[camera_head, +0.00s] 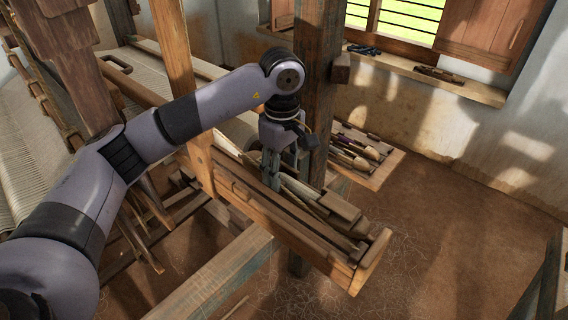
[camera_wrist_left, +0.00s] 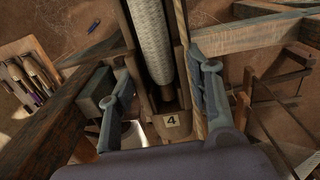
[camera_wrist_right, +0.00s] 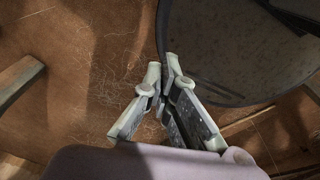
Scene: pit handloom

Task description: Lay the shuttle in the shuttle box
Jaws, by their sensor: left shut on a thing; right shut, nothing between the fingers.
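The shuttle (camera_wrist_left: 171,121) is a long wooden body with a pale thread-wound bobbin in its hollow and a tag marked 4. In the left wrist view it lies between the two fingers of my left gripper (camera_wrist_left: 160,98), which is shut on it. In the head view my left gripper (camera_head: 273,168) points down at the left part of the shuttle box (camera_head: 285,222), a long wooden trough. The arm and fingers hide much of the shuttle there, and I cannot tell whether it touches the box floor. My right gripper (camera_wrist_right: 168,80) is shut and empty above the floor.
A wooden post (camera_head: 317,90) stands close behind my left gripper. A tray of tools (camera_head: 375,178) is beyond it. Loom threads (camera_head: 30,150) spread at left. In the right wrist view a dark round object (camera_wrist_right: 235,85) is beside the fingertips. Open floor lies at right.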

